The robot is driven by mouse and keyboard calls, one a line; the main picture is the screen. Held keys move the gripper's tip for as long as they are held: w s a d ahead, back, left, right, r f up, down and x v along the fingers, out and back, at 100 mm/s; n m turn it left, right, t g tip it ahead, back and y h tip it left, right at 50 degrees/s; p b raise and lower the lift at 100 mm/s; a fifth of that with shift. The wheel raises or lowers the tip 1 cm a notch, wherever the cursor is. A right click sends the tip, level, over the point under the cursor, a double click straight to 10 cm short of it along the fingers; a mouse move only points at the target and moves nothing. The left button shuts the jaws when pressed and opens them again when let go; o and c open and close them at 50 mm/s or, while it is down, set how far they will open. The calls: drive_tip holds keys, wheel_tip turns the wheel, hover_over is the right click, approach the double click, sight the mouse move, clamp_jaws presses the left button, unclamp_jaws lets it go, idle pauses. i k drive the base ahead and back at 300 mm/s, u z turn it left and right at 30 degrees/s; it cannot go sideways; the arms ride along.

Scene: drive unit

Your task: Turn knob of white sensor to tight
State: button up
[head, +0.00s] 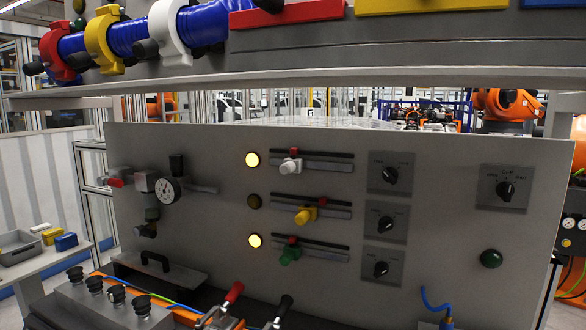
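A white sensor (291,166) with a red piece above it sits on the top rail of the grey panel (230,250), towards the rail's left end. To its right, in the same row, a black rotary knob (391,175) is on a dark square plate; its labels are too small to read surely. Similar knobs for the middle row (386,223) and bottom row (381,269) lie below it. A white ring clamp (168,32) with a dark knob (145,48) is around the blue hose (125,38) at the top. My gripper is not in view.
A yellow sensor (305,215) and a green sensor (290,256) sit on lower rails. The top lamp (252,160) and bottom lamp (255,240) glow; the middle lamp (254,201) is dark. A shelf (400,78) overhangs the panel. Red-handled (234,292) and black-handled (283,309) levers stand in front.

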sight(390, 175)
drive_tip(key=u, duration=0.45)
drive_tip(key=k, duration=0.55)
drive_tip(key=u, duration=1.15)
drive_tip(key=i, duration=1.2)
drive_tip(key=z, duration=0.95)
